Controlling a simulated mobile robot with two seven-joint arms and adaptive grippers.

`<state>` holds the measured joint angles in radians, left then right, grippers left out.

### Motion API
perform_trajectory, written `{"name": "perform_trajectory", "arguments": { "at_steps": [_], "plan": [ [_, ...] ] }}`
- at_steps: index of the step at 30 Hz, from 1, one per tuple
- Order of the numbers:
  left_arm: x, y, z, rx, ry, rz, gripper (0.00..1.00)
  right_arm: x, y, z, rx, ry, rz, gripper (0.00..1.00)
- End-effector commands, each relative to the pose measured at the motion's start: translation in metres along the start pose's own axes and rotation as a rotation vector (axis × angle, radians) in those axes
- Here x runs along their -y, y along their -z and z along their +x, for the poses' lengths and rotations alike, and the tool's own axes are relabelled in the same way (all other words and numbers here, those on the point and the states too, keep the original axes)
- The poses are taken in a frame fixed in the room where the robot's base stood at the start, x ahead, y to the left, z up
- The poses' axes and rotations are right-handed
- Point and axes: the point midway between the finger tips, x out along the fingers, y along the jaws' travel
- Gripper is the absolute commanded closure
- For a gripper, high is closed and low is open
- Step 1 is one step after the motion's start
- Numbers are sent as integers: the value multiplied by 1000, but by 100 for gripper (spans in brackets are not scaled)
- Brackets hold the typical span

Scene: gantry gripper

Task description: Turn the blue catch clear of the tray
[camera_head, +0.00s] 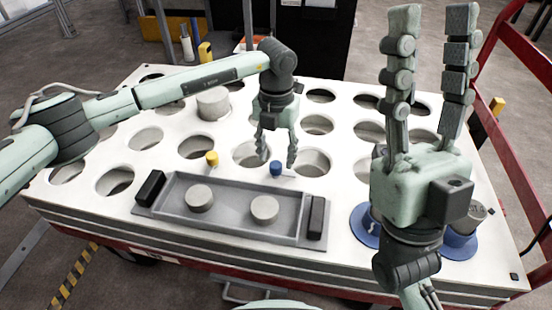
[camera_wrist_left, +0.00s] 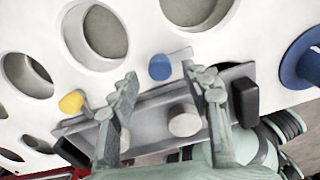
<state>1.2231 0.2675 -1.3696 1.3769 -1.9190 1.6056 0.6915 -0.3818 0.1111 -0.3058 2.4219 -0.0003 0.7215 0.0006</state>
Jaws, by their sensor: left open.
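The blue catch (camera_head: 276,168) is a small blue knob at the far edge of the grey tray (camera_head: 160,209). In the left wrist view the blue catch (camera_wrist_left: 160,67) appears between the fingertips. A pale bar shows beside it; whether it overlaps the tray rim is too small to tell. My left gripper (camera_head: 279,158) points down, open, its fingers on either side of the catch in the picture; contact is not visible. My right gripper (camera_head: 430,12) points up, open and empty, at the right. The tray holds two grey discs (camera_head: 199,198) and has black end handles (camera_head: 150,187).
A yellow knob (camera_head: 212,158) stands at the tray's far left edge. The white table (camera_head: 75,215) is full of round holes. A grey cylinder (camera_head: 213,103) stands behind the tray. Blue flanged parts (camera_head: 461,246) sit at the right by my right arm. A red rail (camera_head: 513,130) borders the right.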

Motion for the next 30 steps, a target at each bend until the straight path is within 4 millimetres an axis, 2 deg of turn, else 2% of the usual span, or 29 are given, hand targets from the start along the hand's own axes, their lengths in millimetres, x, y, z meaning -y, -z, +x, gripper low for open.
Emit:
{"name": "perform_trajectory", "arguments": {
  "at_steps": [1,6,12,18,30],
  "plan": [
    [-1,-1,-13,5,-2,0,52,0,0,0,1,0,0,60],
    [0,-1,-50,4,-1,0,52,0,-1,0,2,-1,1,60],
    [-1,-1,-83,3,-1,-2,52,0,-1,0,2,-1,1,60],
    [0,0,-96,0,-1,-1,52,0,-1,0,2,-2,1,60],
    [0,0,-96,0,-1,-1,52,0,-1,0,2,-2,1,60]
  ]
}}
